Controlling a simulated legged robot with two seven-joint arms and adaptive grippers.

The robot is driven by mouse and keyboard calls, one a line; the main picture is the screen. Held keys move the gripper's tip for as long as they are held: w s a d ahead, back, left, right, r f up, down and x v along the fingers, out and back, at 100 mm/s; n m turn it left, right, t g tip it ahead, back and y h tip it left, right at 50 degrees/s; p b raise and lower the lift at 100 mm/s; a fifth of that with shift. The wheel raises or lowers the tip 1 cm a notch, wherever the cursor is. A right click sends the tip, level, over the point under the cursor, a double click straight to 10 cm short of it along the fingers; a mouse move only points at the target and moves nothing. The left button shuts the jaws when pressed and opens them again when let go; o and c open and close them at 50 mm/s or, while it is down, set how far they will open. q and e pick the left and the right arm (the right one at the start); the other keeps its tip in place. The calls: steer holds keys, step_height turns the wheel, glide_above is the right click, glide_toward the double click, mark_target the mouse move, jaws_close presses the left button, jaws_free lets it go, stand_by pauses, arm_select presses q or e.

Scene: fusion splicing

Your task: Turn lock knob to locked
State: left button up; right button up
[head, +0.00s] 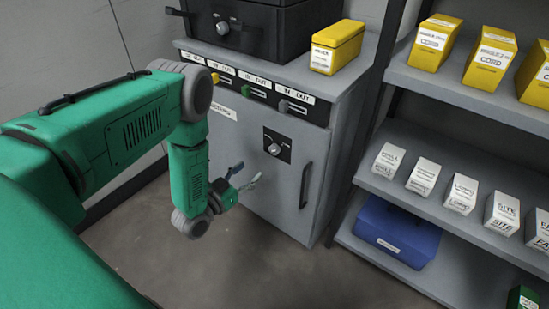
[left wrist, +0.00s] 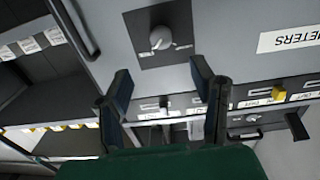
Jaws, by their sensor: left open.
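The lock knob (head: 274,149) is a small silver-grey knob on a dark square plate on the grey cabinet's door (head: 250,185). In the left wrist view the knob (left wrist: 161,38) shows near the top, with small labels on either side that I cannot read. My left gripper (head: 246,175) is open and empty, below and left of the knob in the head view. In the left wrist view its two fingers (left wrist: 162,77) stand wide apart, apart from the knob, which lies beyond the fingertips. My right gripper is not in view.
A vertical door handle (head: 306,185) is right of the knob. Coloured sliders marked IN and OUT (head: 246,91) line the panel above. A black case (head: 250,30) and yellow box (head: 337,47) sit on top. Shelves with boxes and a blue bin (head: 397,231) stand right.

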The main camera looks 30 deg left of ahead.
mark_target(272, 152)
arm_select(q)
steer(key=w+b, duration=0.1)
steer(key=w, duration=0.2)
steer(key=w+b, duration=0.1)
steer(key=w, duration=0.3)
steer(key=w+d+b, duration=0.1)
steer(key=w, duration=0.2)
steer(key=shift+w+f, duration=0.1)
steer(key=shift+w, duration=0.3)
steer(key=c, duration=1.1)
